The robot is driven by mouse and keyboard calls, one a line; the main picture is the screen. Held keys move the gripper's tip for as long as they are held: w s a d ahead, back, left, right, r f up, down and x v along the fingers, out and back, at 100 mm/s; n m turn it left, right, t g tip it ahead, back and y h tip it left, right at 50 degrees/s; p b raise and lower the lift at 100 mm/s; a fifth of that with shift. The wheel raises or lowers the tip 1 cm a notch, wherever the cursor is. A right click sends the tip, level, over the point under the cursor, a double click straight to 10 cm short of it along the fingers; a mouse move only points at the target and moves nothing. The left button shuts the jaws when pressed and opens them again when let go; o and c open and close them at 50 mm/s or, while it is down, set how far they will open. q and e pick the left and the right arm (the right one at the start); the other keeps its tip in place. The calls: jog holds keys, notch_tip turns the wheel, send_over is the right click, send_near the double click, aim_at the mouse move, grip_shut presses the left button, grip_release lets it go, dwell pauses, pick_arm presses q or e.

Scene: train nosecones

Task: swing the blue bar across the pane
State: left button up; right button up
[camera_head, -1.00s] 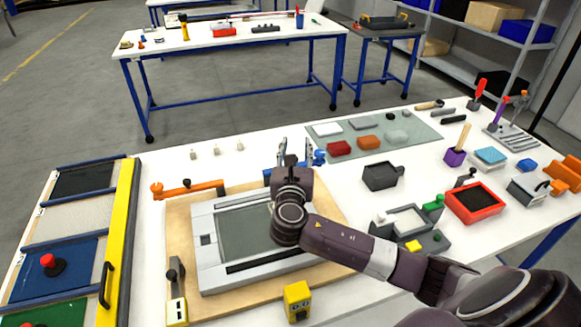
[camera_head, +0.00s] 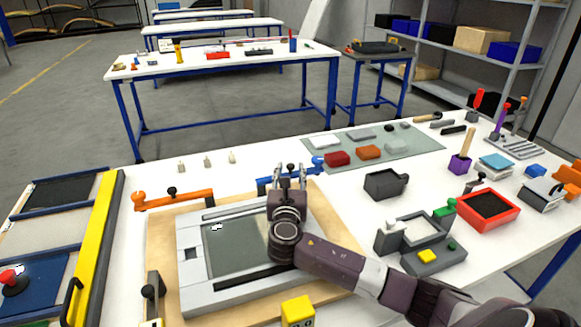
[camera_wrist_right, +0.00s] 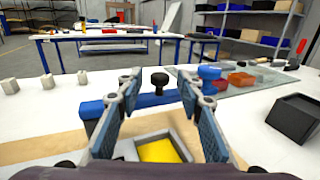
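The blue bar (camera_head: 264,183) lies along the far edge of the grey-framed pane (camera_head: 222,248), with its round end (camera_head: 318,162) at the right. In the right wrist view the bar (camera_wrist_right: 150,101) runs crosswise, with a black knob (camera_wrist_right: 159,81) standing on it. My right gripper (camera_head: 290,170) is over the far side of the frame. In the wrist view its fingers (camera_wrist_right: 164,88) are apart, with the bar and knob showing between them. I cannot tell whether they touch the bar. My left gripper is not in view.
A yellow block (camera_head: 298,311) stands at the near side. A dark open box (camera_head: 384,185) and a green mat (camera_head: 412,142) are to the right. Small pale pegs (camera_head: 207,162) stand behind.

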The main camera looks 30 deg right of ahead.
jog(key=shift+x, duration=1.35)
grip_shut()
